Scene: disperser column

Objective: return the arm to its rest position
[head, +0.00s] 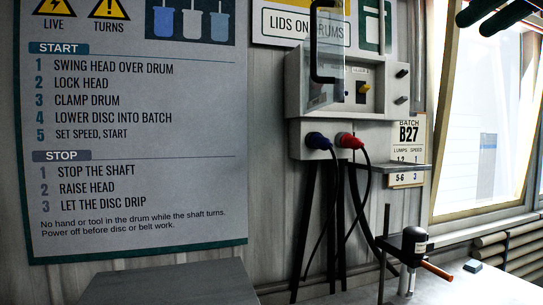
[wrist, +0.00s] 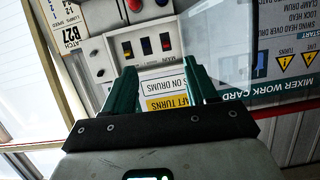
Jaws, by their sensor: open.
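In the wrist view my gripper (wrist: 162,84) shows two teal fingers set well apart, with nothing between them. In the head view dark finger-like bars, which look like part of my gripper (head: 498,14), show at the top right edge, high up in front of the window. The rest of my arm is outside the head view. The wrist camera sees the wall upside down, with the control box (wrist: 145,42) and signs beyond the fingers. No contact shows between the fingers and anything.
The control box (head: 360,84) with its clear guard and blue and red plugs hangs on the wall. A grey shelf (head: 402,167) juts out below it. A black-topped device with an orange handle (head: 437,271) stands on the bench (head: 470,292). The work card (head: 140,130) fills the left wall.

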